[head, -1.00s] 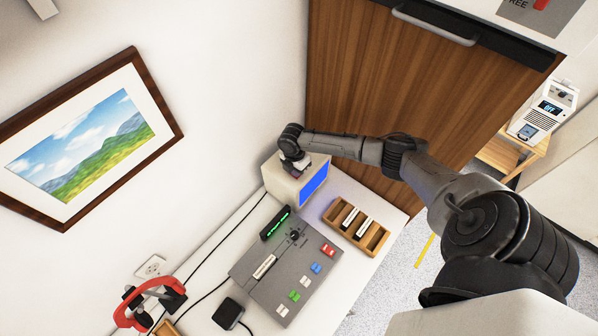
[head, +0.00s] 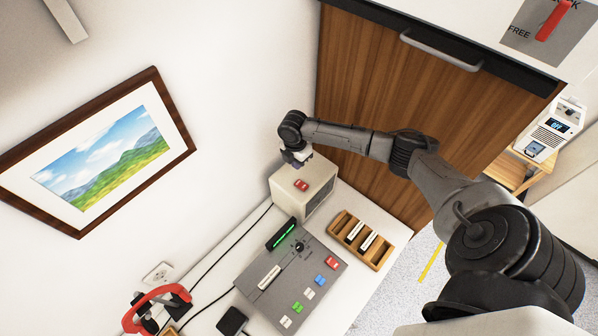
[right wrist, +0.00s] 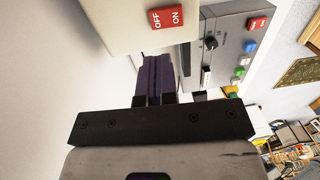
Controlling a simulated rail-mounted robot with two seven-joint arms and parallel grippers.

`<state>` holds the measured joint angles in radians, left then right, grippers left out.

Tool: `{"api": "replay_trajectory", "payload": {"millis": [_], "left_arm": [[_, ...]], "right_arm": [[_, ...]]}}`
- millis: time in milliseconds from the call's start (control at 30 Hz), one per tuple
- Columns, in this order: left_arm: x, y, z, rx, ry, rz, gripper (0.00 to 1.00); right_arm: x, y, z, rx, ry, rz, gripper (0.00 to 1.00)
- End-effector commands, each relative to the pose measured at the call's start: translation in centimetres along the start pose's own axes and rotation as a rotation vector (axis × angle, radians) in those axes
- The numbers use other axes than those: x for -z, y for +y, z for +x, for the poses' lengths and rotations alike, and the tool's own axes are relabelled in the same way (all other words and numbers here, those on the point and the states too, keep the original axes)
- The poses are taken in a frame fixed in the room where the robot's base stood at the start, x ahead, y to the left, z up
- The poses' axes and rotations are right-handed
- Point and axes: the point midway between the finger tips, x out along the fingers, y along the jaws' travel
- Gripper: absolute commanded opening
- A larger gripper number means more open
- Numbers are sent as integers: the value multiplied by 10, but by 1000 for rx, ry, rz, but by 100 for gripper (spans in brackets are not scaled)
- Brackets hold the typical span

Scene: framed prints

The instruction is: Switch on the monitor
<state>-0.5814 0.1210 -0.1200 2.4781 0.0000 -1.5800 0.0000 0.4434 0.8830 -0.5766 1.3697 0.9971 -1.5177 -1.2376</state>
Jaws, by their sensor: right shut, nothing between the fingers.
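The monitor (head: 291,203) is a cream box on the white counter against the wall. Its front screen (head: 319,199), seen at a steep angle, looks dark. A red rocker switch (head: 301,185) sits on its top; the right wrist view shows this switch (right wrist: 166,18) marked OFF and ON. I cannot tell which side is pressed. My right gripper (head: 297,158) is above the monitor's back edge, off the switch. In the right wrist view my right gripper's fingers (right wrist: 154,68) are together and empty, beside the monitor casing. My left gripper is not in view.
A grey control panel (head: 310,268) with coloured buttons and a green-lit bar (head: 281,236) stands beside the monitor. A wooden tray (head: 381,255) with labelled pieces is to its right. A red headset (head: 142,306) is at lower left. A wooden cabinet door (head: 375,95) stands behind.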

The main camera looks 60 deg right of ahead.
Motion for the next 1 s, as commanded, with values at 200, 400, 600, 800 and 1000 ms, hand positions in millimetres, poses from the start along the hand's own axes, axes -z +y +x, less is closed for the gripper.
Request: {"api": "replay_trajectory", "payload": {"millis": [200, 400, 600, 800, 1000], "left_arm": [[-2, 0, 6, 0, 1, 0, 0], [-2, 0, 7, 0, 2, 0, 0], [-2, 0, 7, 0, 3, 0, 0], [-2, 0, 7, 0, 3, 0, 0], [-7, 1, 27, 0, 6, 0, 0]], "right_arm": [[0, 3, -30, -2, 0, 0, 0], [0, 3, -43, 0, 0, 0, 0], [0, 3, -46, 0, 0, 0, 0], [0, 3, -46, 0, 0, 0, 0], [-8, -6, -40, 19, -1, 10, 0]]}}
